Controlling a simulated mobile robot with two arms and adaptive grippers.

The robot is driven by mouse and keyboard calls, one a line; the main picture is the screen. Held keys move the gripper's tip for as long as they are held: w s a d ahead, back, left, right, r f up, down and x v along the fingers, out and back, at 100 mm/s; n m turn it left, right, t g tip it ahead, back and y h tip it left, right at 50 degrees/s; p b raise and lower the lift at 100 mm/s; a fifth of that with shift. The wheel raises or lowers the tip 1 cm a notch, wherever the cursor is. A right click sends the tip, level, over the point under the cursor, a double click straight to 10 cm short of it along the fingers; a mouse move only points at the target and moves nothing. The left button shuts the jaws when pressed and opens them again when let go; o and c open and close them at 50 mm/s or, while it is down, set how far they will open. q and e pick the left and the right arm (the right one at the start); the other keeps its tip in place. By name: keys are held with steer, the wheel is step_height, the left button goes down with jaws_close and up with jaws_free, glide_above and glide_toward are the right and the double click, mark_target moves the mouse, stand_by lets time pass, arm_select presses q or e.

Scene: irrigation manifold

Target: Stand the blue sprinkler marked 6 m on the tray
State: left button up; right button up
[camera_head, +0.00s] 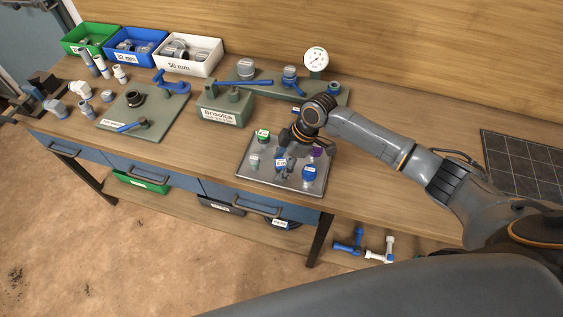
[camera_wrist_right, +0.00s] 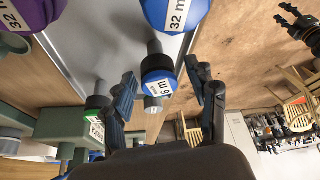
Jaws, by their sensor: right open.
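The blue sprinkler marked 6 m (camera_wrist_right: 158,84) is between the two fingers of my right gripper (camera_wrist_right: 166,88), with gaps on both sides. In the head view the blue sprinkler (camera_head: 281,166) appears upright on the metal tray (camera_head: 268,180); its foot is hard to see. My right gripper (camera_head: 290,148) is open above the tray and partly covers it. The tray also shows in the right wrist view (camera_wrist_right: 115,45). A dark gripper, seemingly my left gripper (camera_wrist_right: 284,16), shows far off at the upper right of the wrist view; its jaws are unclear.
Also on the tray are a blue sprinkler marked 32 m (camera_head: 310,173), a purple one (camera_head: 317,152), a green one (camera_head: 262,136) and a small pale one (camera_head: 254,161). A grey-green block (camera_head: 224,112) and a gauge stand (camera_head: 316,60) are behind.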

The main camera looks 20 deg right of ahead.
steer(key=b+v, duration=0.2)
steer(key=v, duration=1)
steer(key=shift+r, duration=0.15)
steer(key=s+a+f+m+t, duration=0.1)
steer(key=s+a+f+m, duration=0.1)
steer(key=s+a+f, duration=0.3)
steer(key=s+a+f+m+t, duration=0.1)
steer(key=s+a+f+m, duration=0.25)
steer(key=s, duration=0.35)
steer(key=s+d+f+m+h, duration=0.2)
steer(key=s+d+m+h, duration=0.2)
steer(key=s+d+m, duration=0.55)
steer(key=s+f+n+b, duration=0.1)
steer(key=s+f, duration=0.1)
steer(key=f, duration=1.2)
steer(key=s+f+n+b, duration=0.1)
steer(key=s+f+b, duration=0.1)
steer(key=f, duration=1.2)
steer(key=s+d+f+g+b, duration=0.2)
steer(key=s+d+f, duration=0.1)
steer(key=s+f, duration=1.3)
step_height(320, 180, down, 3)
steer(key=shift+s+f, duration=0.15)
steer(key=shift+s, duration=0.25)
